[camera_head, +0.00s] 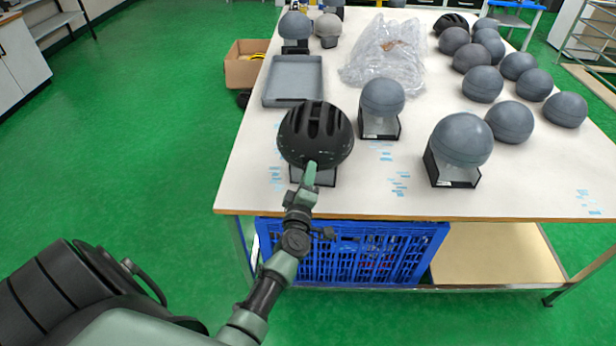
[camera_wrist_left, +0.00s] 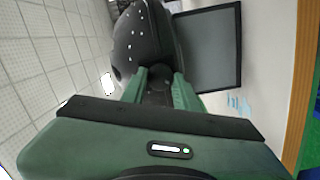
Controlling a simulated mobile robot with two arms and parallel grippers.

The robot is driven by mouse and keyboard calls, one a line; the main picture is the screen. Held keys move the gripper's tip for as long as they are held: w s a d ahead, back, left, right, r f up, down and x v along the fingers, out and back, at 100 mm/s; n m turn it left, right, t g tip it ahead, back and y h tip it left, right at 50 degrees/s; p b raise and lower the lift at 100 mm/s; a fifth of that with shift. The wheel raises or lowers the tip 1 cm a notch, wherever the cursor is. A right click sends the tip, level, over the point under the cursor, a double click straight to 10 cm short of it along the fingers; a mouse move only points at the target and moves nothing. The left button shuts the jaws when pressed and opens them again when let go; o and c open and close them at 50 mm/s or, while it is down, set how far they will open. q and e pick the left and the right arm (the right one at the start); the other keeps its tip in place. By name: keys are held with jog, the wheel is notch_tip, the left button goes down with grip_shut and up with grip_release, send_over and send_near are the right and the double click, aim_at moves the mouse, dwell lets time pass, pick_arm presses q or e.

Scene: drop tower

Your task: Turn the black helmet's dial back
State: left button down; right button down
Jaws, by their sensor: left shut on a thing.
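The black helmet (camera_head: 316,130) sits on a stand (camera_head: 325,177) near the front left edge of the table. It also shows in the left wrist view (camera_wrist_left: 146,38), beside a dark flat panel of the stand (camera_wrist_left: 208,50). My left gripper (camera_head: 309,172) is at the helmet's lower near edge. In the left wrist view my gripper's green fingers (camera_wrist_left: 155,88) are closed around a dark part at the helmet's rim, where the dial would be. The dial itself is mostly hidden between the fingers. My right gripper is not in view.
Grey head forms on stands (camera_head: 381,99) (camera_head: 461,140) stand to the right of the helmet. A grey tray (camera_head: 268,97) and clear plastic bags (camera_head: 362,72) lie behind. Several grey balls fill the right side. A blue crate (camera_head: 350,275) is under the table.

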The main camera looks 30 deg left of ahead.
pick_arm(q)
jog(key=n+b, duration=0.1)
jog(key=n, duration=0.4)
jog(key=shift+f+n+b, duration=0.1)
jog(key=shift+n+b, duration=0.2)
jog(key=shift+b, duration=0.1)
dwell(0.3)
jog(key=c, duration=1.1)
grip_release()
jog(key=shift+o, duration=0.2)
jog(key=b+v, duration=0.1)
jog(key=v, duration=0.6)
jog(key=shift+s, duration=0.35)
jog(key=shift+d+f, duration=0.15)
